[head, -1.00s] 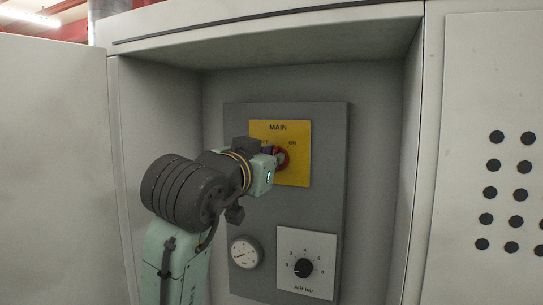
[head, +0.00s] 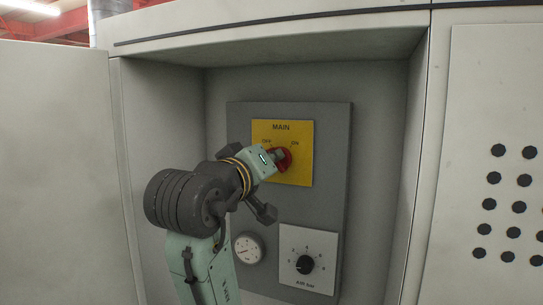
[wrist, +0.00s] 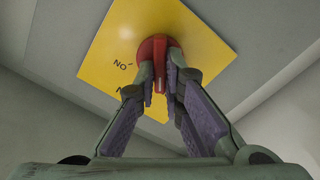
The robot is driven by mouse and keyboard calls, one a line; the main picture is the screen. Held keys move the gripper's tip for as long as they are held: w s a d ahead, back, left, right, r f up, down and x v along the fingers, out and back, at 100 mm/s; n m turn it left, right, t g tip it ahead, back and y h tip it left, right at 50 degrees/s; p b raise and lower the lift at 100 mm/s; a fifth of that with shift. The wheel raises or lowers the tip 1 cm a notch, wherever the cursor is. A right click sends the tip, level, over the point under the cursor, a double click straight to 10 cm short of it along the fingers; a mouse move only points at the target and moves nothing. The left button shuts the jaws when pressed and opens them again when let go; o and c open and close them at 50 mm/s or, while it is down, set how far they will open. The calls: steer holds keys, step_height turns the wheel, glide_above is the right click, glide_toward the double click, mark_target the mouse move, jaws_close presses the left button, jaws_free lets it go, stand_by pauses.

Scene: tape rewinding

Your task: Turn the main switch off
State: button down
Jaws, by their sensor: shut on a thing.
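The main switch is a round red knob (head: 286,162) with a raised grip, on a yellow plate (head: 299,174) marked MAIN, OFF and ON. My gripper (head: 276,157) reaches it from the lower left, with OFF and ON both readable above. In the wrist view, the red knob (wrist: 153,44) sits between the two fingertips of my gripper (wrist: 160,76), which are closed on its raised grip. The plate appears turned and upside down there, with ON readable at left. The fingers hide part of the knob, and I cannot tell exactly which mark its grip points to.
The grey panel (head: 243,120) sits inside a recess in a pale cabinet. Below the plate are a round gauge (head: 248,248) and an AIR bar dial (head: 303,263). Recess walls stand close on both sides. A cabinet face with black holes (head: 498,150) is at right.

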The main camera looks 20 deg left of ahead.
steer(key=shift+n, duration=0.4)
steer(key=c, duration=1.7)
jaws_free()
steer(key=shift+s, duration=0.15)
steer(key=s, duration=1.1)
steer(key=shift+s+a, duration=0.25)
steer(key=shift+s, duration=0.15)
